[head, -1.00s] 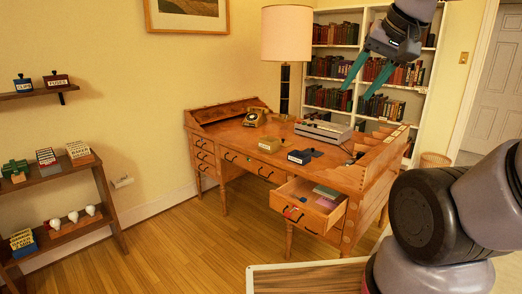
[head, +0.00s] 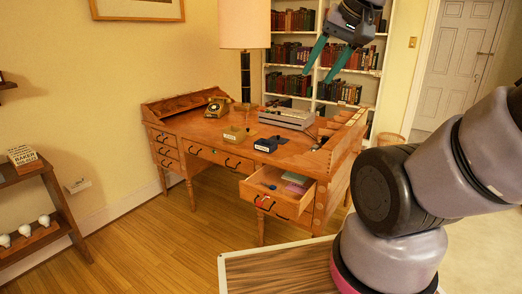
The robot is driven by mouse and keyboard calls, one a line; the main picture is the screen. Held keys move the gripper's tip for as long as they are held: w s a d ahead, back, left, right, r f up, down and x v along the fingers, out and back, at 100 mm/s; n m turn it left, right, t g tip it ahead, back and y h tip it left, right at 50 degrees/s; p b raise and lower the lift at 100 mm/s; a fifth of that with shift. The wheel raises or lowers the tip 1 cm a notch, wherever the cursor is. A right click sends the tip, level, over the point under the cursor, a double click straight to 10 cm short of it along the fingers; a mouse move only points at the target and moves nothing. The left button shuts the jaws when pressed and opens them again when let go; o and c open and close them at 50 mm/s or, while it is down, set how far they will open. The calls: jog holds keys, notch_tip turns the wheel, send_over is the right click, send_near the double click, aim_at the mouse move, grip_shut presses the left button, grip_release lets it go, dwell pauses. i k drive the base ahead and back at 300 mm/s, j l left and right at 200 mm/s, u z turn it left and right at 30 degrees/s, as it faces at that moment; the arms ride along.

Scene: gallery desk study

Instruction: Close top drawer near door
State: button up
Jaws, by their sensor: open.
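The open top drawer (head: 274,190) juts out from the right end of the wooden desk (head: 205,133), on the side toward the door (head: 470,60). Its front panel faces me and has dark handles. Inside lie a green item, a pink item and a small blue item. My gripper (head: 323,76) has teal fingers spread apart and empty. In the picture it is above the desk's right end, in front of the bookshelf, well clear of the drawer.
A telephone (head: 217,106), a typewriter-like machine (head: 287,118) and small boxes (head: 266,144) stand on the desk. A tall lamp (head: 244,30) is behind it. A shelf unit (head: 45,240) stands at left. The floor (head: 165,240) before the desk is clear.

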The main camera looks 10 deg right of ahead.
aim_at(288, 203)
jog(key=i+l+u, duration=0.15)
jog(key=i, duration=0.25)
jog(key=i+l+u, duration=0.15)
jog(key=i+l, duration=0.2)
